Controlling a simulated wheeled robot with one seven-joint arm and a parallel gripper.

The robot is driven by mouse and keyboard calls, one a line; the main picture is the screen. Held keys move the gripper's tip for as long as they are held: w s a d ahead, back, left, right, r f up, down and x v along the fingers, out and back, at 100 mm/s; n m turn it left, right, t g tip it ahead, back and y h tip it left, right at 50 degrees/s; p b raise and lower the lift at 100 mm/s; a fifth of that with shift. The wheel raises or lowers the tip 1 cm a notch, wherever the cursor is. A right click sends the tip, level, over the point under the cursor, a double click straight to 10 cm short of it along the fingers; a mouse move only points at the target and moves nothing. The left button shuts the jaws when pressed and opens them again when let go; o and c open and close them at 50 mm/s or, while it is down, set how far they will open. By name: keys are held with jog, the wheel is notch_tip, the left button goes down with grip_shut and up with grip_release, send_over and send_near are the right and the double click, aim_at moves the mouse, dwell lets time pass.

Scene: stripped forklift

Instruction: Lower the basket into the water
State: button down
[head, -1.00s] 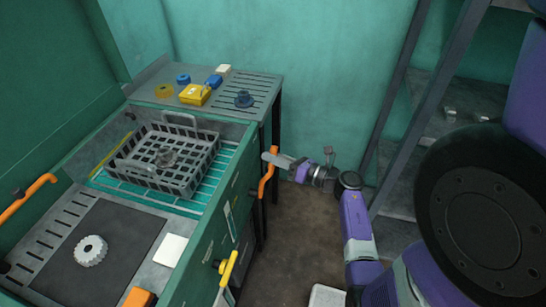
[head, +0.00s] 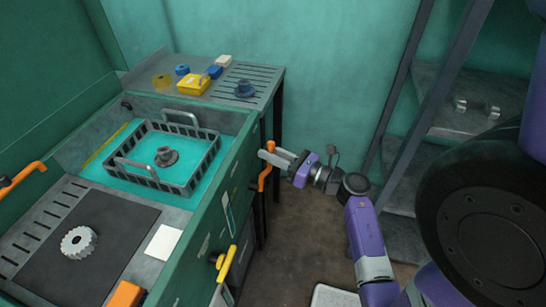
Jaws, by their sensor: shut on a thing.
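The grey basket (head: 205,167) sits low in the green tank, its lower part under the turquoise water (head: 120,181). Its rim and two looped handles stand above the surface. A dark flanged part (head: 167,157) lies inside it. My gripper (head: 269,155) is at the tank's right side, shut on the orange lever (head: 266,168) on the outer wall. The fingertips partly cover the lever's upper part. My gripper does not touch the basket.
A shelf behind the tank holds a yellow box (head: 193,84), a blue block and a dark flanged piece. A white gear (head: 78,241) lies on a dark mat in front. A yellow handle (head: 228,264) juts from the tank's side. A metal rack stands at right.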

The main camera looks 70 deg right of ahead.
aim_at(263, 175)
jog(key=a+f+n+t+y+b, duration=0.2)
jog(key=a+n+b, duration=0.8)
jog(key=b, duration=0.6)
jog(key=shift+s+a+n, duration=0.2)
jog(key=shift+n, duration=0.1)
jog(key=shift+a+b, duration=0.1)
jog(key=shift+b, duration=0.2)
jog(key=c, duration=1.3)
grip_release()
jog(key=shift+r, duration=0.1)
jog(key=shift+s, duration=0.1)
jog(key=v, duration=0.7)
jog(key=shift+s+b, duration=0.3)
jog(key=shift+b, duration=0.05)
